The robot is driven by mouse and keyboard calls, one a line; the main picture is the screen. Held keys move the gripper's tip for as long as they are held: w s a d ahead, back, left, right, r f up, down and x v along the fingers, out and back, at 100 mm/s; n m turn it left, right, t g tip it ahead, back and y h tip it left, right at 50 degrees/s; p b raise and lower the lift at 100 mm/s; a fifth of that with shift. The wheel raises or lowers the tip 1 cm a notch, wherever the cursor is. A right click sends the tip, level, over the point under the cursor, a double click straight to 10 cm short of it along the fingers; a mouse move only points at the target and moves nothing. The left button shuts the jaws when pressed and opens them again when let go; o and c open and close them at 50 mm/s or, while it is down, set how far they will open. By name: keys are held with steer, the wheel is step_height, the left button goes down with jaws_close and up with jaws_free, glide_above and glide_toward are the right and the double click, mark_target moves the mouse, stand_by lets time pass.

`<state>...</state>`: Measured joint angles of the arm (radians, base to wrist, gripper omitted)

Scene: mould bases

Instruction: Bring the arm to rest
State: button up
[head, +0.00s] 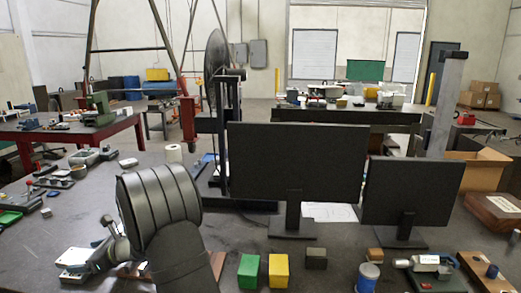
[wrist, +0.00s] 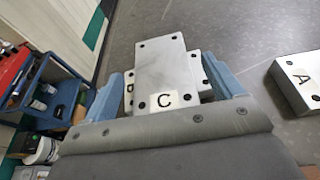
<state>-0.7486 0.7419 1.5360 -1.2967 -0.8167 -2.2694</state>
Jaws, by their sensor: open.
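My gripper (wrist: 167,86) is open, its two blue-grey fingers either side of a small stack of metal blocks in the wrist view. The top block, marked C (wrist: 166,75), lies on a block marked B (wrist: 129,93), which is mostly covered. Another metal block, marked A (wrist: 301,79), lies apart to the right, cut by the picture edge. In the head view my gripper (head: 102,252) is low over the left front of the table, beside a pale metal block (head: 76,257) whose letter I cannot read. My arm hides part of this area.
Two black monitors (head: 297,163) stand at the middle and right of the table. Green (head: 248,271) and yellow (head: 279,271) blocks and a blue-and-white can (head: 368,277) stand along the front. A white roll (head: 173,153) stands behind my arm. Small parts lie at the left.

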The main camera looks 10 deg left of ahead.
steer(key=shift+a, duration=0.55)
step_height(320, 180, up, 4)
steer(key=shift+d+f, duration=0.1)
steer(key=w+d+r, duration=0.5)
steer(key=d+r, duration=0.2)
steer(key=d, duration=0.4)
steer(key=w+a+m+t+h, duration=0.1)
steer(key=w+a+m+t, duration=0.25)
steer(key=a, duration=0.65)
steer(key=w+a+m+t+h, duration=0.1)
steer(key=w+a+m+t, duration=0.25)
steer(key=a, duration=0.55)
steer(key=s+a+m+t+h, duration=0.2)
steer(key=a+t+h, duration=0.1)
steer(key=a, duration=0.3)
steer(key=s+a+f+m+t+h, duration=0.1)
steer(key=s+a+m+t+h, duration=0.2)
steer(key=a, duration=0.2)
steer(key=shift+s+a+f+m, duration=0.2)
steer(key=shift+a+f+m, duration=0.1)
steer(key=shift+a, duration=0.1)
